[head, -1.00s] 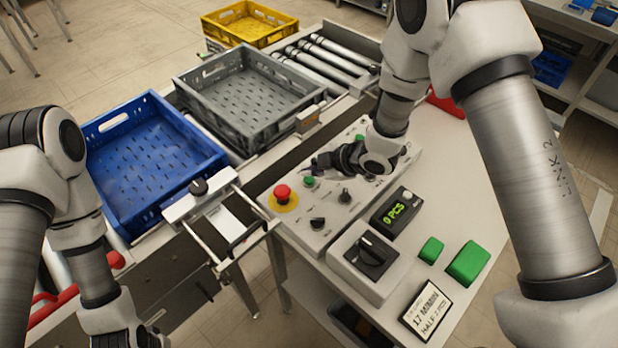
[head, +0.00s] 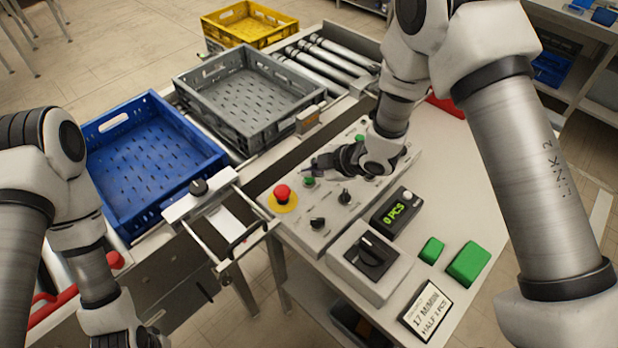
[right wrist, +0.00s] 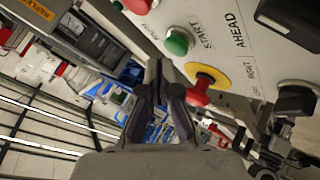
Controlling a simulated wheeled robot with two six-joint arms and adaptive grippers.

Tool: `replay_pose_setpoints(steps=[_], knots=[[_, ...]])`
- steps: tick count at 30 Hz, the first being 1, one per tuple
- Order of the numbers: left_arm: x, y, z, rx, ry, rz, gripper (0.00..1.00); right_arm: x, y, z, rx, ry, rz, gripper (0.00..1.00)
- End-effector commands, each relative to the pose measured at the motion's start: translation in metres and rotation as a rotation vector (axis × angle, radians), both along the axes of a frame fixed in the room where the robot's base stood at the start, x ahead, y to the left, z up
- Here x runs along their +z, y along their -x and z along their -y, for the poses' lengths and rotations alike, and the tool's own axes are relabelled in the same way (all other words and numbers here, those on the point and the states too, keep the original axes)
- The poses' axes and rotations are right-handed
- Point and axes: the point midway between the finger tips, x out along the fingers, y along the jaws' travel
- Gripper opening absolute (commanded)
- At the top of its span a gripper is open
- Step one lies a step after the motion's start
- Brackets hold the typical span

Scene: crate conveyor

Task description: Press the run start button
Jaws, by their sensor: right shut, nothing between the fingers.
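The green start button (head: 309,182) sits on the sloped control panel (head: 318,232), near the red emergency knob. In the right wrist view the green button (right wrist: 179,41) has the word START beside it. My right gripper (head: 320,164) is shut and empty, its fingertips just above the button in the head view. In the right wrist view the closed fingertips (right wrist: 160,72) appear just below the button in the picture; I cannot tell the exact gap. My left gripper (head: 150,338) shows only in part at the bottom edge, and its fingers cannot be made out.
A red emergency knob (head: 283,193) on a yellow disc lies close by. Black knobs (head: 344,196) and a second green button (head: 359,138) share the panel. A display (head: 396,211) reads 0 PCS.

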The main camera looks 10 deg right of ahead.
Motion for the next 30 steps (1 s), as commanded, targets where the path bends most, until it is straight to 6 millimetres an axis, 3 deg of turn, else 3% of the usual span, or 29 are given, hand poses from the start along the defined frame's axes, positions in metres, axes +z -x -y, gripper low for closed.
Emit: replay_pose_setpoints(steps=[30], knots=[[-0.0106, 0.0, 0.0, 0.0, 0.0, 0.0, 0.38, -0.0131, 0.0002, 0.0, 0.0, 0.0, 0.0, 0.0]])
